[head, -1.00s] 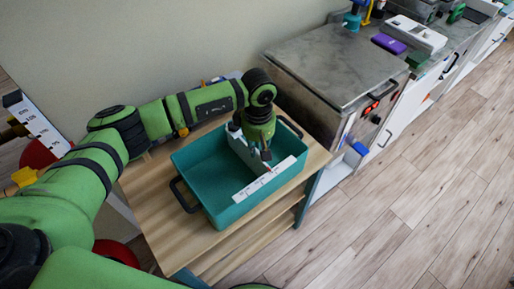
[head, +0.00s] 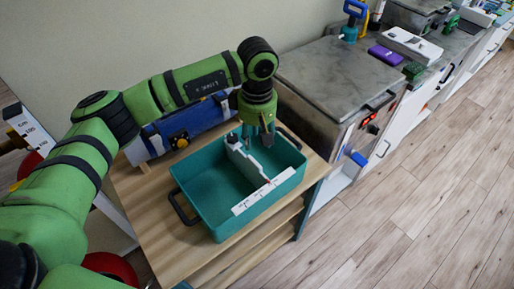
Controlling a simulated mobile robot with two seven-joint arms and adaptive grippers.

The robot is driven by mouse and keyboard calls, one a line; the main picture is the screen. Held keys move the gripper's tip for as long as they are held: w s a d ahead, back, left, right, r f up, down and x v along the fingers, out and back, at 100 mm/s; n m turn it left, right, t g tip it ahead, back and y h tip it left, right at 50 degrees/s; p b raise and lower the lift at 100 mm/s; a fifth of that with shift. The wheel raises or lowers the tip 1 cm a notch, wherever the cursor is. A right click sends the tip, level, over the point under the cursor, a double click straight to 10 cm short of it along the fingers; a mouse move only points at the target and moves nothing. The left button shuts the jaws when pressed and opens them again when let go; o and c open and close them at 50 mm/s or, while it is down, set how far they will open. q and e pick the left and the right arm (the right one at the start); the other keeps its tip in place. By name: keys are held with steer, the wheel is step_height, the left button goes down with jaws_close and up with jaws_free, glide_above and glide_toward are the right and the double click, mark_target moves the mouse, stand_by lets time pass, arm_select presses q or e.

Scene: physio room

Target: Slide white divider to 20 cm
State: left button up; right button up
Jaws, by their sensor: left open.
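A teal tray (head: 193,197) with dark side handles stands on a wooden table. A white divider (head: 243,160) stands upright across the tray's inside, toward its right part. A white scale strip with dark marks (head: 262,194) runs along the tray's front rim, and a small red mark shows where the divider meets it. My left gripper (head: 259,143) points down above the back of the tray, fingers apart, just right of the divider's far end. I cannot tell whether a finger touches the divider. My right gripper is not in view.
The wooden table (head: 151,212) has bare room left of the tray. A blue case (head: 190,125) stands behind the tray. A metal-topped unit (head: 335,75) stands close on the right, with a purple box (head: 386,54) beyond it. The floor at right is clear.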

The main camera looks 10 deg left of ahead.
arm_select(q)
step_height(320, 180, up, 2)
steer(key=shift+r, duration=0.1)
stand_by(0.4)
